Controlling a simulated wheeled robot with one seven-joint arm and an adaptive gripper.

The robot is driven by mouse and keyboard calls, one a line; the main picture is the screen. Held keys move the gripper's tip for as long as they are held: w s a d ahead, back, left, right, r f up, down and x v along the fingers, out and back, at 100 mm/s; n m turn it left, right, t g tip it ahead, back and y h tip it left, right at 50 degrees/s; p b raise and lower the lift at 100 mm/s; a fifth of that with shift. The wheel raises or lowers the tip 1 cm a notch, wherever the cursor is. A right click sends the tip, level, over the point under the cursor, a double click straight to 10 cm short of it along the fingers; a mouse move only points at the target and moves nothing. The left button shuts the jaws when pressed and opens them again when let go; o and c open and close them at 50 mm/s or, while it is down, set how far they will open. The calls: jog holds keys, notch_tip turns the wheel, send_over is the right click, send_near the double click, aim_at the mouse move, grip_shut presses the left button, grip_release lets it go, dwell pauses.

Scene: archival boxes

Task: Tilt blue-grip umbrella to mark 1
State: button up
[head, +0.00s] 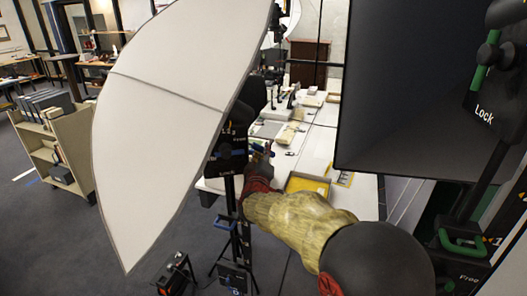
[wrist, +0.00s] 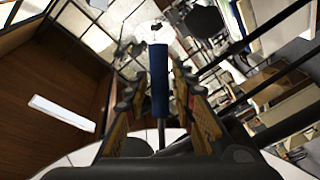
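The white umbrella (head: 175,110) fills the left-middle of the head view, tilted on a black stand. A black plate (head: 230,150) with small white markings sits at its tilt joint; I cannot clearly read which mark it is at. The blue grip (wrist: 159,80) stands upright in the middle of the wrist view, between the two fingers of my gripper (wrist: 162,115). Gaps show on both sides of the grip, so the fingers look open around it. In the head view my gripper (head: 258,170) is beside the stand, partly hidden by my arm.
A dark softbox (head: 400,90) on a stand with green grips (head: 462,243) and "Lock" and "Free" labels is close on the right. A white table (head: 318,143) with a yellow tray (head: 307,184) lies behind. A book cart (head: 65,150) stands at left.

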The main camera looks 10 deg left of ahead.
jog(key=shift+w, duration=0.6)
jog(key=c, duration=0.3)
grip_shut()
jog(key=shift+r, duration=0.1)
